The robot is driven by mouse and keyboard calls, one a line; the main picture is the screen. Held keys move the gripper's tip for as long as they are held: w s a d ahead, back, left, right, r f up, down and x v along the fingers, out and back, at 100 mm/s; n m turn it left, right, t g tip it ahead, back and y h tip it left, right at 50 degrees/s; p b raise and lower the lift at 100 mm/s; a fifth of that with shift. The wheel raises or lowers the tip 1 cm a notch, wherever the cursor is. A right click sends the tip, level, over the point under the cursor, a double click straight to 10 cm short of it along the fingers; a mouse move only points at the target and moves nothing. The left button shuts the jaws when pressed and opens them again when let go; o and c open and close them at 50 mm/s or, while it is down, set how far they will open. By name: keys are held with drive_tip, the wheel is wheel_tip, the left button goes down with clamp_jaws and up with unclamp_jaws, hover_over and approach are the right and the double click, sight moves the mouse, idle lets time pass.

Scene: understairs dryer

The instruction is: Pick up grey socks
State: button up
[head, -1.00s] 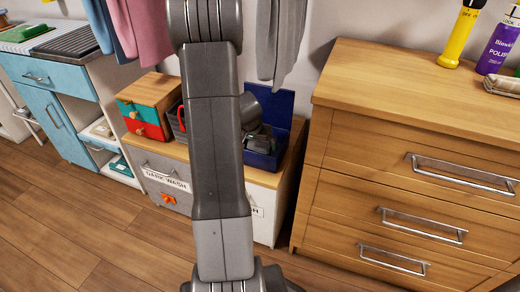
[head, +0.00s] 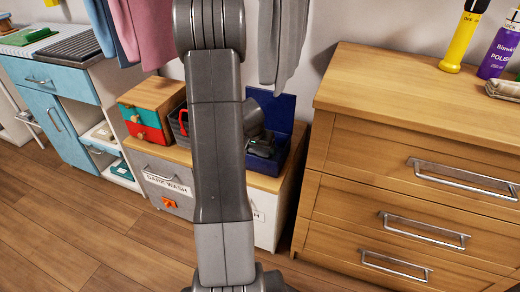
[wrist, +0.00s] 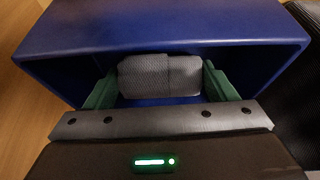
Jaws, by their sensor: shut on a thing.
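The grey socks (wrist: 160,76), a rolled ribbed bundle, lie between the green fingers of my gripper (wrist: 158,86) in the wrist view. The gripper is shut on them, one finger at each end. The socks are inside or just over a dark blue box (wrist: 160,30), whose floor shows below them. In the head view the blue box (head: 281,112) stands open on the low cabinet, with my gripper (head: 263,148) down at it. My arm hides part of the box, and the socks cannot be made out there.
The low cabinet (head: 265,182) also bears a wooden box with coloured drawers (head: 147,108) and a dark basket (head: 179,125) behind my arm. A taller wooden drawer unit (head: 420,150) stands close on the right. Grey cloth (head: 283,40) hangs just above the blue box.

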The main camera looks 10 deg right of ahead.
drive_tip(key=shift+r, duration=0.7)
drive_tip(key=shift+s+f+b, duration=0.1)
drive_tip(key=shift+f+b, duration=0.3)
drive_tip(key=shift+b, duration=0.35)
drive_tip(key=t+b, duration=0.1)
drive_tip(key=b, duration=0.2)
drive_tip(key=shift+s+a+f+h, duration=0.15)
drive_tip(key=shift+h, duration=0.25)
drive_tip(key=t+b, duration=0.1)
drive_tip(key=b, duration=0.3)
drive_tip(key=shift+s+a+h, duration=0.15)
drive_tip(key=shift+h, duration=0.15)
drive_tip(key=shift+r, duration=0.2)
drive_tip(key=shift+s+t+b, duration=0.1)
drive_tip(key=shift+t+b, duration=0.2)
drive_tip(key=shift+b, duration=0.35)
